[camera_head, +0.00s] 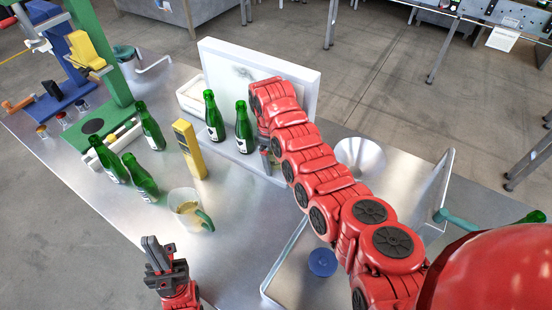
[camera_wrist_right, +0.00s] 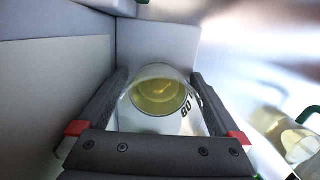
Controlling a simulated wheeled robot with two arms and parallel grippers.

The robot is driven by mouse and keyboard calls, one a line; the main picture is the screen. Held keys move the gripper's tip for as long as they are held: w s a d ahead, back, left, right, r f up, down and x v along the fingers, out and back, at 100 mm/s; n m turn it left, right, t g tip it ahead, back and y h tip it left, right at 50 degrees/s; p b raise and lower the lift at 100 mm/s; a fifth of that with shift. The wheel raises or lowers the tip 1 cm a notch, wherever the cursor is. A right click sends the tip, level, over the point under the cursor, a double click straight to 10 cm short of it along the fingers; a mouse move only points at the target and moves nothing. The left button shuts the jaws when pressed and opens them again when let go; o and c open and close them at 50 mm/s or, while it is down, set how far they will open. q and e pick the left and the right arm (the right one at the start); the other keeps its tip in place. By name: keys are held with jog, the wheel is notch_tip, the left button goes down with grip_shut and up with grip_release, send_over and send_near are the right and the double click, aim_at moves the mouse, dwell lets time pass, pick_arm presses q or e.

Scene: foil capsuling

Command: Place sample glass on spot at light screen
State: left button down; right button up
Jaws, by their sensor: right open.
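The sample glass (camera_wrist_right: 160,92), clear with yellowish liquid, stands between the fingers of my right gripper (camera_wrist_right: 158,80) in the right wrist view. The fingers are open, one on each side of it; I cannot tell whether either touches it. The glass is close to the white walls of the light screen (camera_head: 300,85). In the head view my right arm reaches to the screen's front, and mostly hides the glass and the spot. My left gripper (camera_head: 158,252) is at the near edge of the table, away from the glass; its fingers look empty.
Green bottles (camera_head: 213,115) stand on the screen's base left of my right arm, with several more further left. A yellow box (camera_head: 187,150) and a jug with a green handle (camera_head: 186,205) stand on the metal table (camera_head: 110,215). A funnel (camera_head: 360,158) is right of my arm.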

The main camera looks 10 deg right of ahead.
notch_tip(320, 180, up, 12)
jog(key=w+a+p, duration=0.1)
jog(key=p, duration=0.1)
jog(key=shift+w, duration=0.2)
jog(key=shift+a+r, duration=0.1)
